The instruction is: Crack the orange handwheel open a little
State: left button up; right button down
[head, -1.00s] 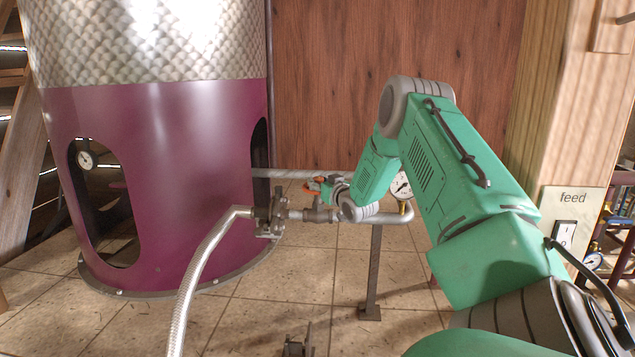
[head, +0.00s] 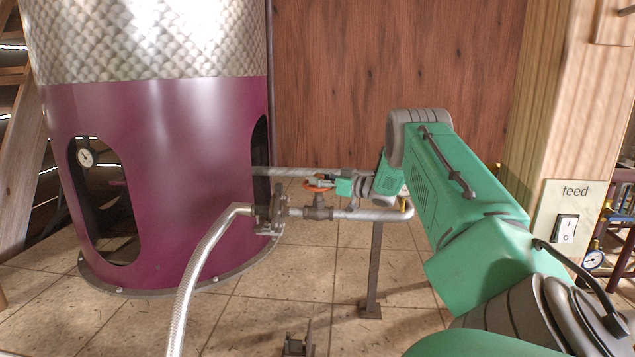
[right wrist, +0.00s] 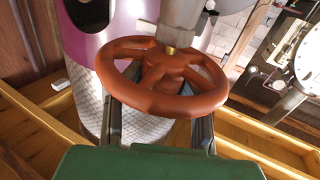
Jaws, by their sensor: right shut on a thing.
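The orange handwheel (head: 316,184) sits on a grey valve (head: 318,207) in the pipe right of the maroon still. It fills the middle of the right wrist view (right wrist: 160,98), a round rim with spokes on a brass-coloured stem. My right gripper (head: 332,185) reaches it from the right in the head view and is shut on it. In the right wrist view its two dark fingers lie at the left and right of the wheel, partly hidden under the rim. My left gripper is not in view.
The maroon still (head: 165,180) stands at the left. A braided hose (head: 200,270) joins a flange (head: 272,212) on the horizontal pipe (head: 370,214), which a post (head: 374,270) supports. A feed switch (head: 566,228) is on the wooden post at the right. The tiled floor in front is mostly clear.

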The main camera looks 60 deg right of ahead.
jog(key=shift+r, duration=0.15)
jog(key=c, duration=1.1)
grip_release()
jog(key=shift+d, duration=0.1)
jog(key=shift+c, duration=0.2)
jog(key=shift+s, duration=0.1)
jog(key=shift+d, duration=0.1)
jog(key=shift+s, duration=0.3)
jog(key=s, duration=1.1)
jog(key=shift+s+d+f, duration=0.15)
jog(key=shift+f, duration=0.15)
